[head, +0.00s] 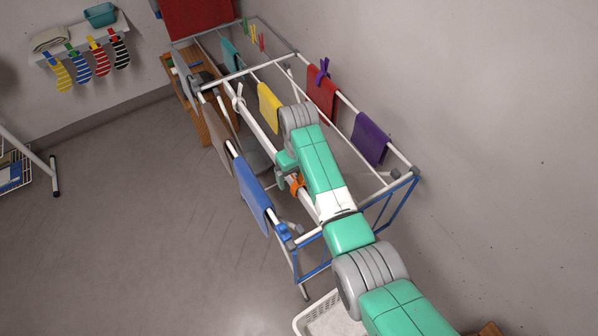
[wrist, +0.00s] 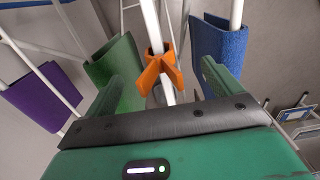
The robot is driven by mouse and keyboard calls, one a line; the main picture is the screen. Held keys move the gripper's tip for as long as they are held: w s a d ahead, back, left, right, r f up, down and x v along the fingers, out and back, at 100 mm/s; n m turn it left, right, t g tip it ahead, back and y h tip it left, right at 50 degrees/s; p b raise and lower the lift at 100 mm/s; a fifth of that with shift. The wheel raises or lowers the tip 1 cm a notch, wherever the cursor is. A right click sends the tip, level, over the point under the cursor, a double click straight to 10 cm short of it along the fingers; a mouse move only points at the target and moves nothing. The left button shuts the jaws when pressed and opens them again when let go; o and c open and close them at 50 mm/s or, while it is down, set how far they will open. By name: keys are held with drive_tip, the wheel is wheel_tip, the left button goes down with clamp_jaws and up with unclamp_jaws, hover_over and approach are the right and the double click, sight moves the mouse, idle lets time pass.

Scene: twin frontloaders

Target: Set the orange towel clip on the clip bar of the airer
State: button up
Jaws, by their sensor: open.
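The orange towel clip (wrist: 160,68) sits on a white bar of the airer, its two prongs pointing toward the wrist camera. In the head view the clip (head: 297,184) shows just below my gripper (head: 287,163), partly hidden by the arm. The airer (head: 340,152) stands along the wall with cloths over its outer bars. In the wrist view my gripper (wrist: 163,80) is open, with one green finger on each side of the clip. The clip is between the fingers, with gaps on both sides; neither finger visibly grips it.
A blue cloth (head: 253,192), a purple cloth (head: 370,139), a red cloth (head: 322,97) and a yellow cloth (head: 269,106) hang around the arm. A white basket (head: 306,322) is at the bottom. A shelf with socks (head: 101,60) is at the upper left.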

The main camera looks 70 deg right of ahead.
drive_tip(key=shift+r, duration=0.1)
wheel_tip(320, 180, up, 8)
drive_tip(key=shift+b, duration=0.35)
drive_tip(key=shift+f, duration=0.2)
drive_tip(key=w+a+r+n+t+h+p, duration=0.1)
drive_tip(key=w+a+r+t+h, duration=0.1)
drive_tip(key=w+a+r+t, duration=0.4)
drive_tip(key=w+a+r+n+t+h, duration=0.2)
drive_tip(key=w+a+r, duration=0.4)
drive_tip(key=w+r, duration=0.45)
drive_tip(key=w+a+r+n+t, duration=0.1)
drive_tip(key=w+a+r+t, duration=0.35)
drive_tip(key=a+r, duration=0.6)
drive_tip(key=s+a+r+n+t+y+p, duration=0.1)
drive_tip(key=s+a+r+t, duration=0.25)
drive_tip(key=a+r, duration=0.45)
drive_tip(key=s+a+r+n+t+p, duration=0.1)
drive_tip(key=s+a+r+t, duration=0.1)
drive_tip(key=a+r+t, duration=0.4)
drive_tip(key=s+a+r+n+t+y, duration=0.1)
drive_tip(key=s+a+r+t+y, duration=0.2)
drive_tip(key=s+a+r, duration=0.7)
wheel_tip(320, 180, up, 2)
drive_tip(key=shift+s+r, duration=0.1)
drive_tip(key=shift+s, duration=0.95)
